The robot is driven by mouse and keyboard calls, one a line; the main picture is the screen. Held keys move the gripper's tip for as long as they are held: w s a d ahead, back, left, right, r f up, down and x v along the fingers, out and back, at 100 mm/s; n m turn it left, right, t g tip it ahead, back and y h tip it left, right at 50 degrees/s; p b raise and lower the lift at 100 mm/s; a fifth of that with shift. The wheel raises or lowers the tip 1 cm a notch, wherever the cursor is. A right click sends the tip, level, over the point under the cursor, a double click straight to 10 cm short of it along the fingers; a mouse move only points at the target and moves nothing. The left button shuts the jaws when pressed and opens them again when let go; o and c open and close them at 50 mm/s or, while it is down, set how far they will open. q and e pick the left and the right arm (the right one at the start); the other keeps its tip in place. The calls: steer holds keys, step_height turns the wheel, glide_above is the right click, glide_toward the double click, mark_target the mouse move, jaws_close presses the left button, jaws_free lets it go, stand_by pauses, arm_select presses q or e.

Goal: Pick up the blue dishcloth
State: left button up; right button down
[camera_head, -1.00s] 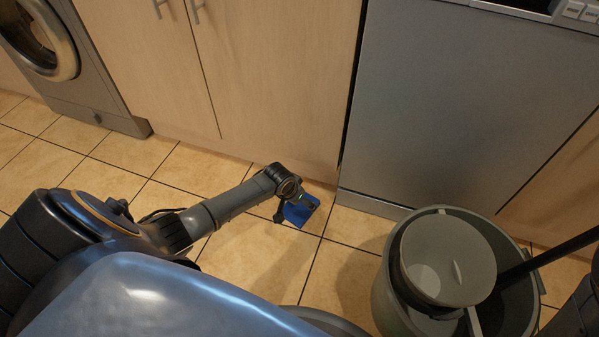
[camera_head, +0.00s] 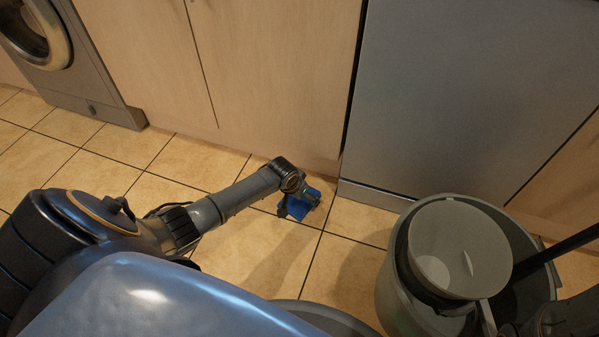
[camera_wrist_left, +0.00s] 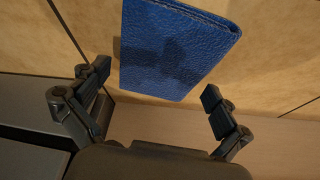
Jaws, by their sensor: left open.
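The blue dishcloth (camera_head: 303,208) lies on the tiled floor in front of the cabinets, partly hidden by my left gripper in the head view. In the left wrist view the dishcloth (camera_wrist_left: 175,50) is a flat, textured blue rectangle with a visible edge. My left gripper (camera_wrist_left: 156,93) is open, one finger on each side of the dishcloth's near end. Nothing is gripped. In the head view the left gripper (camera_head: 295,205) is over the dishcloth; whether it touches cannot be told. A dark arm part shows at the lower right, but no right gripper can be made out.
A grey bucket (camera_head: 390,285) with a round grey insert (camera_head: 460,250) and a dark handle stands at the right. A grey appliance front (camera_head: 450,110) and wooden cabinet doors (camera_head: 280,80) rise behind. A washing machine (camera_head: 75,75) stands far left. Floor left of the dishcloth is clear.

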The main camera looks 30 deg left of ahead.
arm_select(q)
steer(key=shift+f, duration=0.15)
steer(key=shift+c, duration=0.2)
steer(key=c, duration=0.7)
steer(key=shift+o, duration=0.2)
